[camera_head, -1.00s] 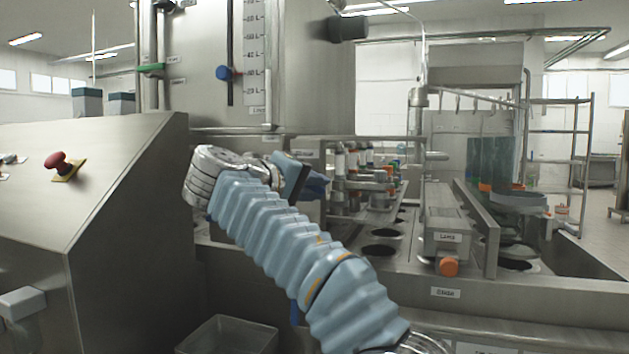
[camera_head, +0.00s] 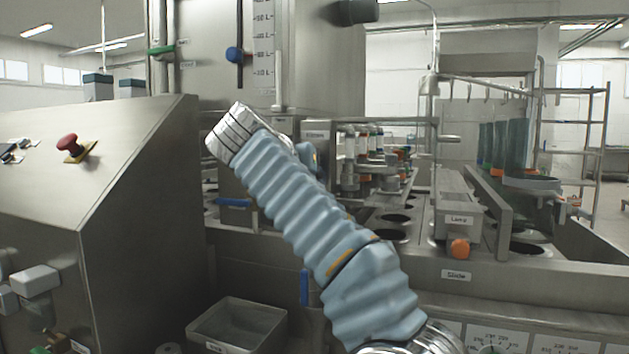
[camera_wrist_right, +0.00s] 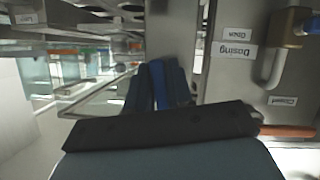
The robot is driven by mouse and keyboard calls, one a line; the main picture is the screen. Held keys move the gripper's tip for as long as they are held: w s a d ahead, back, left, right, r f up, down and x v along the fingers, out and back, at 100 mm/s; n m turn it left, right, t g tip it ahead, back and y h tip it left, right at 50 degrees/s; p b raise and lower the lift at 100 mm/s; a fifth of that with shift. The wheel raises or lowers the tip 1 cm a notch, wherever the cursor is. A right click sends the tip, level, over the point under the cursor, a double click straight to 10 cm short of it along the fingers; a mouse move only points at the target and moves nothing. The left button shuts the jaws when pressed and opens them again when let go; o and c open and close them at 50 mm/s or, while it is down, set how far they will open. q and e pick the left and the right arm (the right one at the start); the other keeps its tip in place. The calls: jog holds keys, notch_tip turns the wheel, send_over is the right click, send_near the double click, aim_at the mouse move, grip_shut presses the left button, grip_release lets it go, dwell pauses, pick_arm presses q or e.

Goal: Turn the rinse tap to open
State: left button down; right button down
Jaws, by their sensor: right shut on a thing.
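My right arm rises from the lower right of the head view. Its gripper (camera_head: 309,156) is mostly hidden behind the wrist, in front of the steel machine. In the right wrist view, the dark-blue fingers (camera_wrist_right: 160,88) are shut around a brighter blue piece that looks like a tap handle (camera_wrist_right: 156,78). Its valve body is hidden, so I cannot tell how far it is turned. A label (camera_head: 316,134) beside the gripper is too blurred to read surely. In the wrist view, a "Dosing" label (camera_wrist_right: 234,50) shows upside down beside the fingers. My left gripper is out of view.
A blue lever (camera_head: 233,202) lies level left of my forearm, and a blue upright handle (camera_head: 305,287) is below it. An open bin (camera_head: 237,325) is below. Nozzles and the slide (camera_head: 456,275) are right.

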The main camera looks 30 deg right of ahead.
jog(key=shift+w+a+f+m+t+y+b, duration=0.15)
jog(key=shift+w+a+m+t+y+b, duration=0.2)
jog(key=shift+m, duration=0.35)
jog(key=c, duration=1.1)
grip_release()
jog(key=p+v, duration=0.1)
jog(key=v, duration=1.2)
jog(key=shift+s+a+r, duration=0.15)
jog(key=shift+s+r, duration=0.05)
jog(key=shift+s, duration=0.15)
